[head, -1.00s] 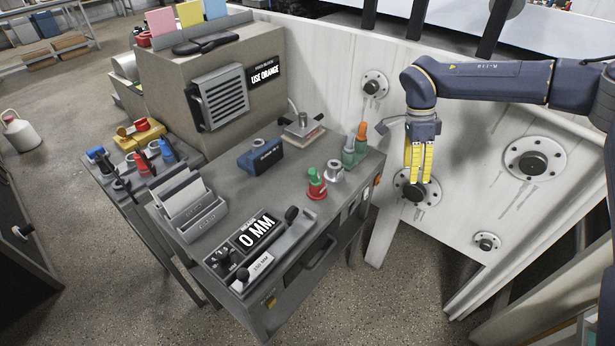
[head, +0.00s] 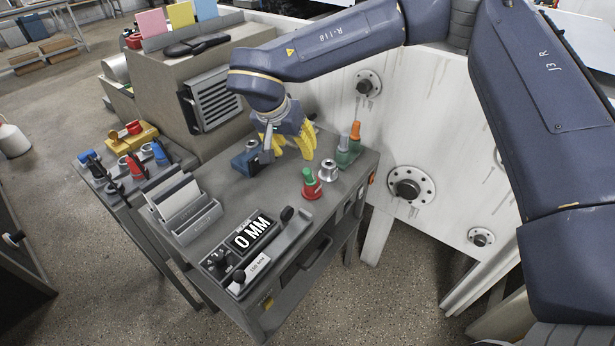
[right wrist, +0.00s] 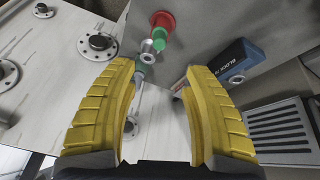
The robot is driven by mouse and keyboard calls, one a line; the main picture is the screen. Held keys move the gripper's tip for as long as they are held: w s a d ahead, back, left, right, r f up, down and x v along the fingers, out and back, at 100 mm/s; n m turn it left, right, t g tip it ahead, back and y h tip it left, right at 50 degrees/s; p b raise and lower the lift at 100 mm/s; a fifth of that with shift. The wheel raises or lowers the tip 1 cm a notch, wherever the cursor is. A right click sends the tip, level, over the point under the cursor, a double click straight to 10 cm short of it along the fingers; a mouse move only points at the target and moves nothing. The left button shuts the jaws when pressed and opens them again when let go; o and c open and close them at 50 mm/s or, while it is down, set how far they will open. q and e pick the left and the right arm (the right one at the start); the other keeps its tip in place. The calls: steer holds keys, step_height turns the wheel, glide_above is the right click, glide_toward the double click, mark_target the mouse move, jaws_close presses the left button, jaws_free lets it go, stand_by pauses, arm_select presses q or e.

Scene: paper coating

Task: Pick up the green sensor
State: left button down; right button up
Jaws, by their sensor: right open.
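A red piece with a green top (head: 311,184) stands upright near the right side of the grey workbench (head: 290,215). Behind it, two green-based pieces stand at the bench's back right corner, one with an orange top (head: 355,132). I cannot tell for certain which one is the green sensor. My right gripper (head: 290,147) is open and empty above the back of the bench, close to the blue block. In the right wrist view, the red piece with the green top (right wrist: 162,32) and a silver piece (right wrist: 148,55) show beyond the open yellow fingers (right wrist: 165,115). My left gripper is out of view.
The silver piece (head: 327,170) stands between the red piece and the green-based ones. A 0 MM display (head: 250,234) and a card rack (head: 187,210) occupy the front. A white flanged panel (head: 440,160) borders the right.

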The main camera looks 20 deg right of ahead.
mark_target(306, 170)
steer(key=x, duration=1.3)
steer(key=shift+w+d+f, duration=0.15)
steer(key=shift+d+f, duration=0.05)
steer(key=shift+f, duration=0.1)
steer(key=shift+c, duration=0.3)
jaws_close()
